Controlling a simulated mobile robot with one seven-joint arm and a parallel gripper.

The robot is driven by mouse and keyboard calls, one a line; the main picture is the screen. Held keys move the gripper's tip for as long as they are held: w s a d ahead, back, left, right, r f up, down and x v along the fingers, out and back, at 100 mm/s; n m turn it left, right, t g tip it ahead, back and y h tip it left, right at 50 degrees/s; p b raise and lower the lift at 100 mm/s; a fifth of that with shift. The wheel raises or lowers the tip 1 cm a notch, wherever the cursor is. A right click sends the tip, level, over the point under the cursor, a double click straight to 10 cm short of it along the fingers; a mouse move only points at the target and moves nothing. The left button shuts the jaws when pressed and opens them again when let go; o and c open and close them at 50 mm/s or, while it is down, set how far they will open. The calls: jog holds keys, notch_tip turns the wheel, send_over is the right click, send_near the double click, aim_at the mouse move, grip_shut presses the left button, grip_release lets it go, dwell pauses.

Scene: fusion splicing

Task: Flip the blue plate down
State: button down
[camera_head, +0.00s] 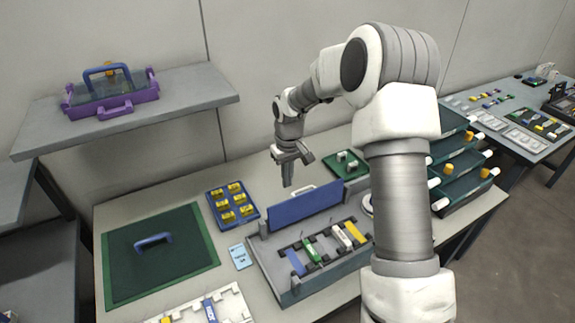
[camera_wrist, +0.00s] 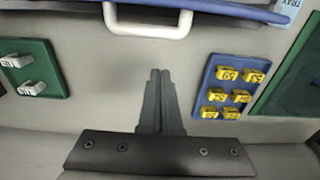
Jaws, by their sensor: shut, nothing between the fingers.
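The blue plate (camera_head: 306,207) stands upright along the back edge of the grey splicing tray (camera_head: 284,291). A white handle (camera_head: 303,191) shows at its back. In the wrist view the blue plate (camera_wrist: 225,10) is a thin strip at the top edge, with its white handle (camera_wrist: 148,24) sticking out toward my gripper. My gripper (camera_head: 288,184) points down behind the plate, above the table. In the wrist view its fingertips (camera_wrist: 160,72) are together, with nothing between them, apart from the handle.
A blue tray with yellow blocks (camera_head: 232,204) lies left of my gripper. A green tray with white pieces (camera_head: 345,164) lies to the right. The grey tray holds several coloured parts. A green mat with a blue handle (camera_head: 160,283) is at the left. Dark racks (camera_head: 465,165) stand right of my arm.

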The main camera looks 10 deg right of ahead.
aim_at(305, 201)
jog(key=shift+s+d+r, duration=0.2)
jog(key=shift+s+r, duration=0.05)
jog(key=shift+s, duration=0.3)
jog(key=shift+s+d+r, duration=0.2)
jog(key=shift+s+r, duration=0.1)
jog(key=shift+s, duration=0.3)
jog(key=shift+s+d+r, duration=0.2)
jog(key=shift+s+r, duration=0.05)
jog(key=shift+s, duration=0.3)
